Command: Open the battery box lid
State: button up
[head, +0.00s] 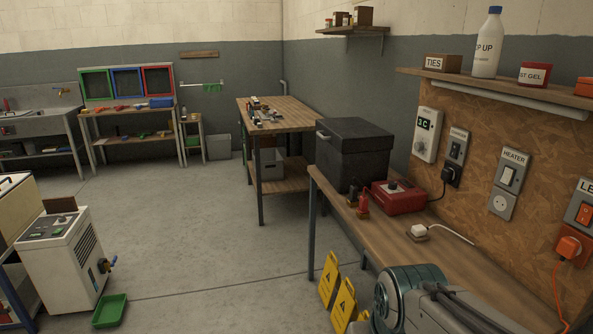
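The battery box (350,168) is a large black box at the far end of the wooden bench along the right wall. Its black lid (352,134) is down on the box. A light-coloured handle (322,133) shows at the lid's left side. Part of my arm shows at the bottom right, in front of the bench and well short of the box. My gripper is not visible.
A red charger-like unit (399,196) and red and black clamps (363,205) sit just in front of the box. A white plug (419,231) lies on the bench (460,260). Yellow warning signs (342,300) stand beside it. The floor to the left is open.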

aim_at(347, 135)
jog(key=u, duration=0.2)
jog(key=i, duration=0.85)
jog(key=u, duration=0.8)
jog(key=i, duration=1.2)
jog(key=z, duration=0.75)
jog(key=i, duration=0.65)
jog(key=z, duration=0.5)
